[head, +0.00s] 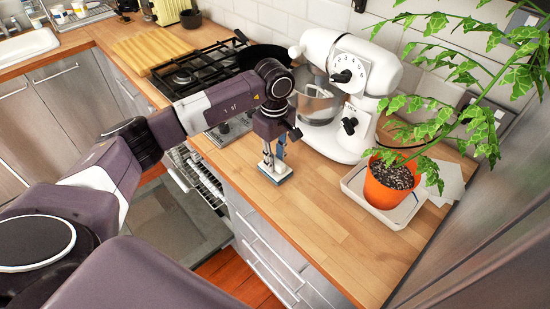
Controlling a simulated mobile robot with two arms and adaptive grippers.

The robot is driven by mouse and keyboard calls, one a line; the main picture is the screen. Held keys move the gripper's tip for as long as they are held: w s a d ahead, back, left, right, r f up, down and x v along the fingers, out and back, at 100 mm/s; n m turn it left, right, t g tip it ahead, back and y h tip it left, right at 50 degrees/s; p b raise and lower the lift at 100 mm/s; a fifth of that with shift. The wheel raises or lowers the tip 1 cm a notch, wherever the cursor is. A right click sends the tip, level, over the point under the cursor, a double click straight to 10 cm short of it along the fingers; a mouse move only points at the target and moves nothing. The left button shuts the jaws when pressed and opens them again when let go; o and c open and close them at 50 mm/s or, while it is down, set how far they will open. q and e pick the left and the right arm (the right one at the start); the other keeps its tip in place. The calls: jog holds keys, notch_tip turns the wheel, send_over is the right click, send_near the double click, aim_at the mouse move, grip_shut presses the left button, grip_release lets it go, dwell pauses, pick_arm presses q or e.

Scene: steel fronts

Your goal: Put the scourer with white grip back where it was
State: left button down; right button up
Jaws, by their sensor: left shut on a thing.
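My left arm reaches in from the left across the stove's front corner. Its gripper (272,162) points down over the wooden counter, to the left of the white stand mixer. It is shut on a small scourer (279,178), which shows as a pale block with a dark blue-grey edge below the fingertips. The fingers hide much of it, including most of its grip. The scourer is at or just above the counter top; I cannot tell whether it touches. My right gripper is not in view.
The white stand mixer (347,95) stands close on the right, with an orange potted plant (388,187) in a tray beyond it. A gas stove (190,72) with a dark pan lies behind my arm. The counter (325,225) in front is clear. A rack (207,180) shows below the counter.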

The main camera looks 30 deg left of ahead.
pick_arm(q)
jog(key=shift+f, duration=0.1)
jog(key=c, duration=1.8)
grip_release()
jog(key=shift+o, duration=0.2)
jog(key=shift+r, duration=0.2)
notch_tip(320, 180, up, 12)
jog(key=b, duration=0.4)
jog(key=shift+f, duration=0.1)
